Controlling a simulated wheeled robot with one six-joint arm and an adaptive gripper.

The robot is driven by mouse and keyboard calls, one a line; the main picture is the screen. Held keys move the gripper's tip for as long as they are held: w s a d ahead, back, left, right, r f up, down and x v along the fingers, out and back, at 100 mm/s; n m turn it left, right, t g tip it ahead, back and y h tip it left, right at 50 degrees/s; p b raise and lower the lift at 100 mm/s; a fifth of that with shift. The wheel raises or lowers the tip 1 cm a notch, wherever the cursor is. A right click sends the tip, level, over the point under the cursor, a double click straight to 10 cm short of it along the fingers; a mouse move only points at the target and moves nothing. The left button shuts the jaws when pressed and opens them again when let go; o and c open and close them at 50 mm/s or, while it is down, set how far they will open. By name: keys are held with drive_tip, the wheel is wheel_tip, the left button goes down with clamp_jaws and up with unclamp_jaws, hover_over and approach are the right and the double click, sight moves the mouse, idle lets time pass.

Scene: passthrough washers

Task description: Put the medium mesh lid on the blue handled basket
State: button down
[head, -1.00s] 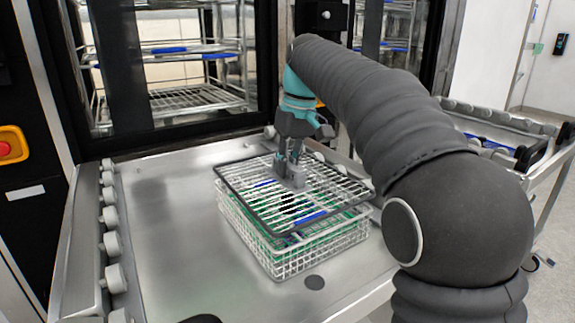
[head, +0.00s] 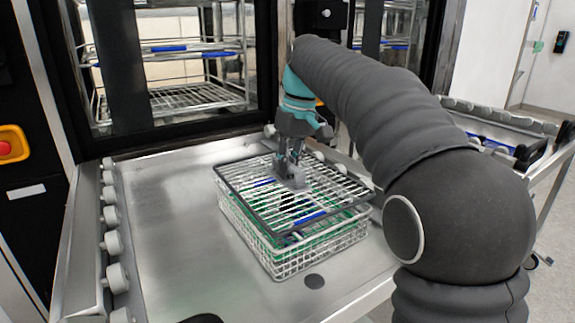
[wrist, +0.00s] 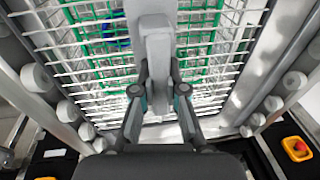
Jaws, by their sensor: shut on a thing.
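The mesh lid (head: 262,207), a dark-rimmed grid of light wires, lies over the white wire basket (head: 290,266). Green mesh and blue parts show inside the basket through the lid. The lid's rim roughly lines up with the basket's top but is slightly offset toward the left. I cannot tell whether it rests on the basket or hangs just above it. My gripper (head: 290,160) points down at the lid's far middle and is shut on its grey grip block (head: 292,178). In the wrist view, my gripper (wrist: 160,98) closes around the grey block (wrist: 157,45).
The basket stands on a steel table (head: 180,230) edged with grey rollers (head: 113,242). The washer (head: 190,75) with wire racks stands behind. A cart (head: 490,140) is at the right. The table's left side is clear.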

drive_tip(key=shift+f+b, duration=0.8)
drive_tip(key=shift+f, duration=0.55)
drive_tip(key=c, duration=1.1)
unclamp_jaws()
drive_tip(key=shift+c, duration=0.2)
